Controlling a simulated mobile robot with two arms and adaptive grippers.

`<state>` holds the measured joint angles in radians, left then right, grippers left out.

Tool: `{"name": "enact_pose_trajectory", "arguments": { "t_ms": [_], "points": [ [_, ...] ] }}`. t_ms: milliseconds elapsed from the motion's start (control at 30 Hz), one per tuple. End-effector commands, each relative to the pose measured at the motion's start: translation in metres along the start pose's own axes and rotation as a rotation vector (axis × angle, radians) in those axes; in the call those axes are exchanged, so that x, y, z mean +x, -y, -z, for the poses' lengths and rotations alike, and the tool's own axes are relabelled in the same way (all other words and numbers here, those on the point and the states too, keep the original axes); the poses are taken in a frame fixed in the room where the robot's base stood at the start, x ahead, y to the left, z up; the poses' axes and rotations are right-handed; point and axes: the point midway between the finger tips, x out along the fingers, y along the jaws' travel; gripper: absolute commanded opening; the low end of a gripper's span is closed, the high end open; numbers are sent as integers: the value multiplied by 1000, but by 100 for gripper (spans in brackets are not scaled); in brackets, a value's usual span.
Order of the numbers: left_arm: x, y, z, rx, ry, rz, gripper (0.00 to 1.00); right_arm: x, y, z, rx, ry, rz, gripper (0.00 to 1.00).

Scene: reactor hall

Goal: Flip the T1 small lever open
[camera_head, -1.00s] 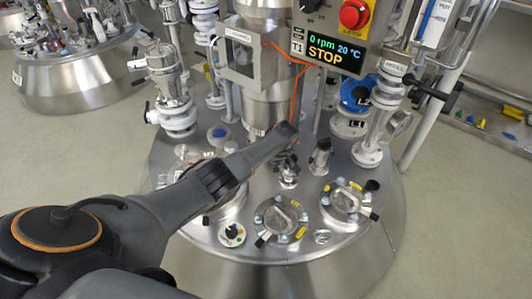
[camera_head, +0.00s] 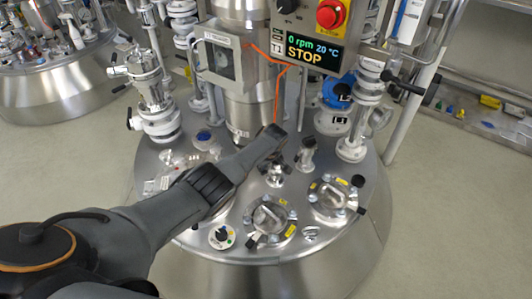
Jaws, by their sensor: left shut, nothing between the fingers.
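The T1 reactor (camera_head: 290,263) is a round steel vessel with a domed lid full of fittings. Its T1 display (camera_head: 313,50) reads 0 rpm, 20 °C, STOP. My left arm reaches over the lid from the left. My left gripper (camera_head: 275,144) is at its end, above the middle of the lid, shut and empty. Just below it stands a small metal fitting (camera_head: 274,176) with a dark part; I cannot tell if they touch. I cannot make out for sure which part is the small lever, and the arm hides some of the lid. My right gripper is not in view.
Two round hatches, one at the front (camera_head: 270,218) and one at the right (camera_head: 333,196), sit on the lid. A glass-and-metal valve column (camera_head: 158,105) rises at the left, a blue valve (camera_head: 338,92) at the right. An orange cable (camera_head: 277,95) hangs close to the gripper.

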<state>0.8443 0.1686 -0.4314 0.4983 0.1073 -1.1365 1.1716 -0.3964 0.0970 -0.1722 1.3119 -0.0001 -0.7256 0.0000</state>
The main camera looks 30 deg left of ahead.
Motion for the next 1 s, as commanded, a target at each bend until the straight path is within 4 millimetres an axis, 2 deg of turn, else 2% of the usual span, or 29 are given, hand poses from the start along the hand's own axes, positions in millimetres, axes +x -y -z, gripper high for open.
{"name": "enact_pose_trajectory", "arguments": {
  "t_ms": [233, 467, 1000],
  "points": [
    [-3, -1, -1, 1, 2, -1, 0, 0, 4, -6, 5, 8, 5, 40],
    [-21, -1, 0, 1, 0, -4, 0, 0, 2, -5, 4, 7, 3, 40],
    [-104, 0, 0, 0, -1, -2, 0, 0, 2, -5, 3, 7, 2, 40]
  ]
}}
